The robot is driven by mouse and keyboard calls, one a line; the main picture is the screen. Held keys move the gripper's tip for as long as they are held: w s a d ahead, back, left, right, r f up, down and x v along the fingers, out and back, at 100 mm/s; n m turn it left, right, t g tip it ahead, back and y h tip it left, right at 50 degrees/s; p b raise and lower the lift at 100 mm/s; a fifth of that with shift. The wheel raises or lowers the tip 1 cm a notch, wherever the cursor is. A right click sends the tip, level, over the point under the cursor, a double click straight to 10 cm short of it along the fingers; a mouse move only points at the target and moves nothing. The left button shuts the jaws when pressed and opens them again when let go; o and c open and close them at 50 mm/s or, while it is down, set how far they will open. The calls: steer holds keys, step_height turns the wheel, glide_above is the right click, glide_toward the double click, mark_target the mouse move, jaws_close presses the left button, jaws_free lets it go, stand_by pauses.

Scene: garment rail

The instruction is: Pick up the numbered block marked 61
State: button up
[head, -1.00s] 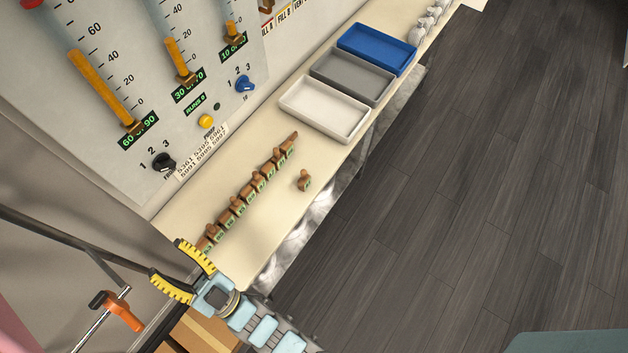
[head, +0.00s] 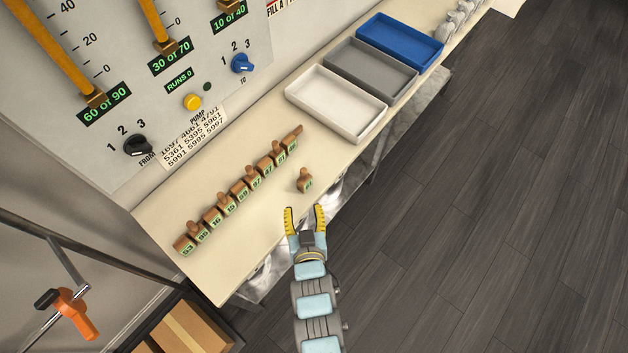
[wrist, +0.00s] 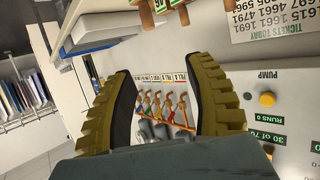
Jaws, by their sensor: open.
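Several brown numbered blocks with green labels stand in a slanting row on the cream shelf (head: 240,250). Labels nearest the front read like 53 (head: 184,244), 95 and 16; those farther up the row are too small to read surely. One block (head: 304,183) stands apart, right of the row near the shelf's edge; its number is not legible, so I cannot tell which block is 61. My gripper (head: 304,208) is open and empty, its yellow fingers just below the lone block in the head view. In the wrist view the fingers (wrist: 160,100) are spread with nothing held.
White (head: 335,104), grey (head: 372,68) and blue (head: 400,42) trays stand farther along the shelf. A panel with gauges, a yellow button (head: 193,102) and knobs rises behind. An orange clamp (head: 68,312) is at lower left. Dark floor is open at right.

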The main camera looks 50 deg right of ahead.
mark_target(304, 175)
steer(key=shift+g, duration=0.4)
steer(key=shift+s+d+f+x, duration=0.15)
steer(key=shift+s+x, duration=0.1)
steer(key=shift+x, duration=1.8)
steer(key=shift+s+d+f+x, duration=0.15)
steer(key=shift+s+f+x, duration=0.05)
steer(key=shift+x, duration=1.85)
steer(key=shift+s+d+f+x, duration=0.15)
steer(key=shift+s+x, duration=0.1)
steer(key=shift+x, duration=1.8)
steer(key=shift+w+a+p+x, duration=0.1)
steer(key=shift+p+x, duration=0.05)
steer(key=shift+x, duration=1.15)
steer(key=shift+w+a+p+x, duration=0.15)
steer(key=shift+x, duration=1.15)
steer(key=shift+f, duration=0.1)
jaws_close()
